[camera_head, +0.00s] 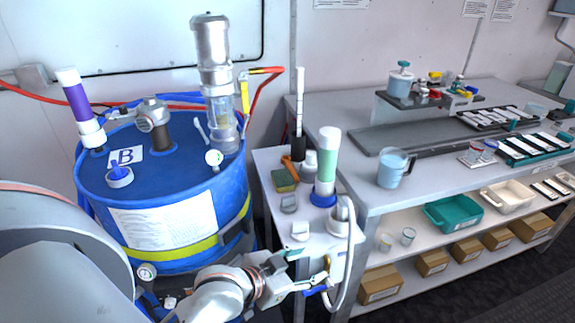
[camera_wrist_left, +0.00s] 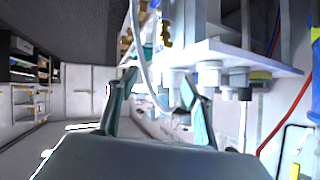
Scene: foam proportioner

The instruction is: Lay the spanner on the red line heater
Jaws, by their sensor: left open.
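My left gripper (camera_head: 308,269) is low in front of the small side table in the head view. In the left wrist view its two teal-lined fingers (camera_wrist_left: 158,80) stand apart, with nothing clearly held between them. A slim pale tool (camera_head: 201,128) on top of the blue drum may be the spanner, but it is too small to be sure. I cannot tell which thing is the red line heater. A white unit (camera_head: 322,250) with a pale hose is at the side table's front, close to my left gripper. My right gripper is not in view.
The blue drum (camera_head: 175,190) carries a tall metal pump (camera_head: 212,65). The side table holds a green-and-white cylinder (camera_head: 328,160), a sponge (camera_head: 283,181) and small parts. A grey workbench (camera_head: 430,175) at right bears a jug (camera_head: 393,168); bins and cardboard boxes fill its lower shelf.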

